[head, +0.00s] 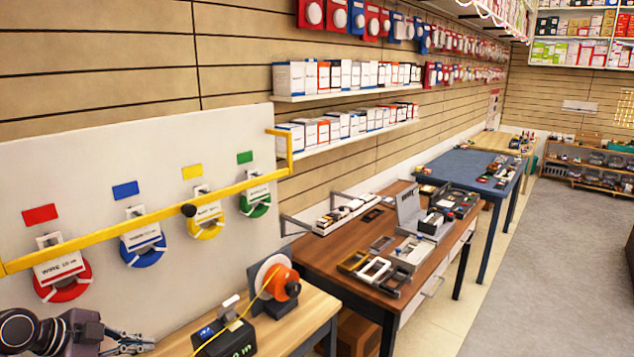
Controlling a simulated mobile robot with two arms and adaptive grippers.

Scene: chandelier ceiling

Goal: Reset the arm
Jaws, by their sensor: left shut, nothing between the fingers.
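My left arm (45,332) comes in at the bottom left corner of the head view, with only its dark end part showing. My left gripper (138,344) is at the lower edge of the picture, pointing right. It is shut and holds nothing. It is low in front of the white panel, at the left end of the light wooden workbench (310,312). My right arm and gripper are not in view.
A white panel holds red (66,281), blue (143,246), yellow (205,220) and green (255,200) wire spools behind a yellow bar (150,219). An orange reel (279,283) and a black device (224,339) stand on the bench right of my gripper. Grey floor (572,250) is clear at right.

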